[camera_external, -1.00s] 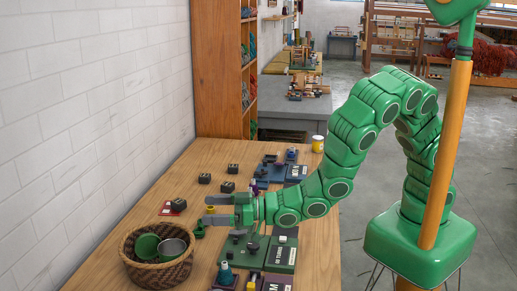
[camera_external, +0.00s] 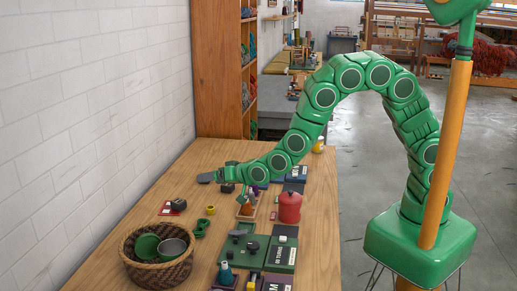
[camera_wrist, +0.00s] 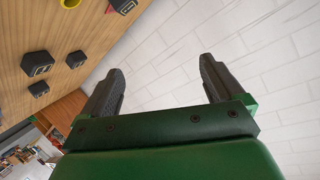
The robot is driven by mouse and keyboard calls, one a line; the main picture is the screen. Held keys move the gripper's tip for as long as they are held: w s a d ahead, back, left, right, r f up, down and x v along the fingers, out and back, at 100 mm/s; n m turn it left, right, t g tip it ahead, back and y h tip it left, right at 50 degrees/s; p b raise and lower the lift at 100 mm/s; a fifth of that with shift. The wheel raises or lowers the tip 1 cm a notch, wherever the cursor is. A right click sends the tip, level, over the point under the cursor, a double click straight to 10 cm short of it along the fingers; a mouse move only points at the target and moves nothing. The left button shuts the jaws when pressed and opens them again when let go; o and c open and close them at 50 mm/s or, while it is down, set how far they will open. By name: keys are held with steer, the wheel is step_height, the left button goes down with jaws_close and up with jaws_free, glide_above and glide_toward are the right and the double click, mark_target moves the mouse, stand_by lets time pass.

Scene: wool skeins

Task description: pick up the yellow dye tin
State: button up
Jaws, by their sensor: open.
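A yellow tin (camera_external: 318,147) stands at the far right edge of the wooden table, mostly hidden behind my arm in the external view. A smaller yellow round piece (camera_external: 210,210) sits mid-table; a yellow ring-like shape (camera_wrist: 69,3), cut off at the top of the wrist view, may be the same piece. My gripper (camera_external: 207,178) is above the table's left part, pointing left toward the wall and well apart from the yellow tin. In the wrist view my gripper (camera_wrist: 165,77) is open, with only the white wall between its fingers.
A wicker basket (camera_external: 131,268) with a green and a grey pot stands front left. A red canister (camera_external: 289,208) stands near the right edge. Black blocks (camera_wrist: 38,64) and dark green trays (camera_external: 273,254) lie about. The white brick wall (camera_external: 90,110) bounds the left.

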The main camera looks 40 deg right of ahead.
steer(key=w+d+f+m+g+h, duration=0.1)
steer(key=w+d+f+m+g, duration=0.1)
steer(key=w+d+m, duration=0.75)
steer(key=w+d+f+m+g+h, duration=0.15)
steer(key=w+d, duration=0.45)
steer(key=d, duration=0.8)
steer(key=w+d+f+m+g+h, duration=0.1)
steer(key=w+d+m, duration=0.65)
steer(key=d, duration=0.45)
steer(key=w+d+r+m+y, duration=0.1)
steer(key=w+d+r+m, duration=0.15)
steer(key=d, duration=0.75)
steer(key=w+d+r+m+y, duration=0.1)
steer(key=w+d+r+m, duration=0.15)
steer(key=d, duration=0.75)
steer(key=s+d+r+m+t, duration=0.2)
steer(key=d+r+m, duration=0.15)
steer(key=d, duration=0.85)
steer(key=s+d+r+m+t, duration=0.1)
steer(key=d+r+m+t, duration=0.25)
steer(key=d, duration=0.85)
steer(key=shift+g+y, duration=0.35)
steer(key=shift+g, duration=0.15)
steer(key=f, duration=1.7)
steer(key=shift+s+d+f, duration=0.25)
steer(key=shift+w+f, duration=0.1)
steer(key=shift+f, duration=0.25)
steer(key=shift+x, duration=3.8)
steer(key=shift+a+r, duration=0.15)
steer(key=c, duration=1.2)
